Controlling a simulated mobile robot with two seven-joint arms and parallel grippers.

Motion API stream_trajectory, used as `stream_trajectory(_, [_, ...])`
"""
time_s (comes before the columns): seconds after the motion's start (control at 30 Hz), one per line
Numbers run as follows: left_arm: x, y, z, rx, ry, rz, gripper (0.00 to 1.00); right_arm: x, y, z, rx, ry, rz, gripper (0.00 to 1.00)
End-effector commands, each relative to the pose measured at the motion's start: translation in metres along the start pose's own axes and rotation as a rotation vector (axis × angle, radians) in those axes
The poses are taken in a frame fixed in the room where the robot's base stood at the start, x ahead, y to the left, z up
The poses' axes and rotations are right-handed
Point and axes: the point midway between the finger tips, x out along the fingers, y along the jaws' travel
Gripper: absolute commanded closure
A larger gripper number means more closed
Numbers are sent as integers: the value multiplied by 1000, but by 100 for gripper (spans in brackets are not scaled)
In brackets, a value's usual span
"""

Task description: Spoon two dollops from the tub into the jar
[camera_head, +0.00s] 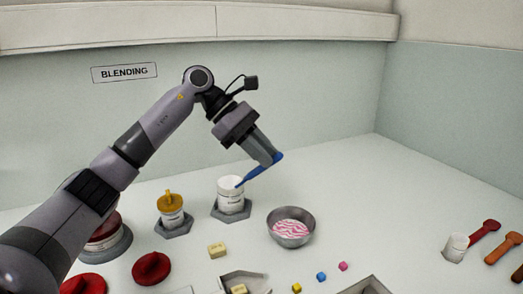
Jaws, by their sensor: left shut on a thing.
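My left gripper (272,160) is shut on a blue spoon (258,170). The spoon slants down to the left, and its lower end is at the rim of a white labelled container (229,200). I cannot tell whether the tip is inside it or just above it. This container stands upright in a grey six-sided holder and looks lidless; its contents are hidden. A larger container (104,238) with dark red on it stands at the left, partly behind my left arm. I cannot tell which is the tub and which the jar. My right gripper is out of view.
A yellow-topped jar (171,217) stands in another holder. A metal bowl (291,239) holds pink-and-white striped material. Red lids (152,268), small blocks (217,250) and trays lie in front. A white cup (455,248) and coloured spoons (484,231) are at the right. The right-centre table is clear.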

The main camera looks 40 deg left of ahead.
Motion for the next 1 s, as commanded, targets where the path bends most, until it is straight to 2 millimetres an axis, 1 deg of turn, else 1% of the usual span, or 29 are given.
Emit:
stream_trajectory(0.57, [1, 0, 2, 0, -2, -3, 100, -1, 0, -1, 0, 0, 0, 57])
stream_trajectory(1.0, [-20, 5, 22, 0, -2, -1, 100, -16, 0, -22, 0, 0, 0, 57])
